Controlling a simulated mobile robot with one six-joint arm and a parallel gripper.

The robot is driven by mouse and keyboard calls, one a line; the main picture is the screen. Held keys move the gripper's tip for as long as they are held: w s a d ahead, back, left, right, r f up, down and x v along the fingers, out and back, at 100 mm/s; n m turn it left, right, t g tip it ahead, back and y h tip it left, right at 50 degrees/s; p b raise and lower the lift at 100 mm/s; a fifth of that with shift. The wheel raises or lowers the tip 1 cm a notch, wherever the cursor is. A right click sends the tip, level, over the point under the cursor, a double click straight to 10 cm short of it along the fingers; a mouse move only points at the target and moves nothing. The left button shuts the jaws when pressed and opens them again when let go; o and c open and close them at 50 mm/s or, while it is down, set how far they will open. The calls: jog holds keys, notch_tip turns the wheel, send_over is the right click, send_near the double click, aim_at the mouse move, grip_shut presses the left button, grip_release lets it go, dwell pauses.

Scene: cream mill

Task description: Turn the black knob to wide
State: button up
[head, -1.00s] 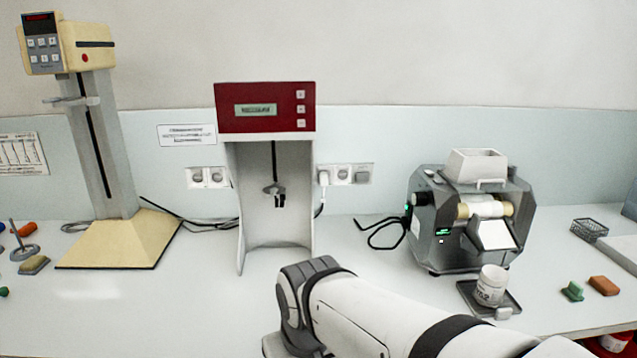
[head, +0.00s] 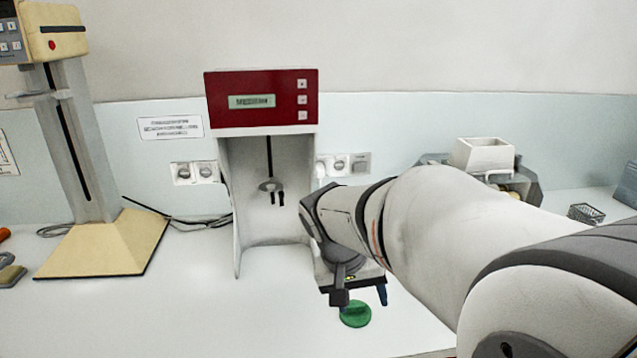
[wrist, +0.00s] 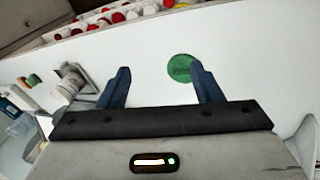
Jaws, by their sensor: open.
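The black knob is not visible now. The grey mill (head: 533,190) shows only its upper edge and right side in the head view, and my arm covers its left and front. My gripper (head: 361,297) is in front of the red-topped stand, pointing down at the bench. In the wrist view my gripper (wrist: 159,70) has its two blue fingers wide apart with nothing between them. A flat green disc (head: 355,314) lies on the bench below it, and shows beside the right finger in the wrist view (wrist: 180,68).
The red-topped stand (head: 262,100) is close behind my gripper. A cream column stand (head: 105,245) is at the left. A wire basket (head: 586,213) is at the right. A tray of red and white caps (wrist: 120,17) shows in the wrist view.

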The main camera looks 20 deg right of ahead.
jog(key=w+d+r+m+g+h+p, duration=0.1)
jog(key=w+d+r+m+g+h, duration=0.15)
jog(key=w+d+m+h, duration=0.7)
jog(key=w+d+r+m+g+h+p, duration=0.3)
jog(key=w+d+m, duration=0.55)
jog(key=w, duration=0.65)
jog(key=s+d+n+t+h+p, duration=0.1)
jog(key=s+d, duration=0.1)
jog(key=d, duration=0.7)
jog(key=shift+d+f, duration=0.2)
jog(key=shift+d, duration=0.1)
jog(key=shift+t, duration=0.25)
jog(key=shift+c, duration=0.6)
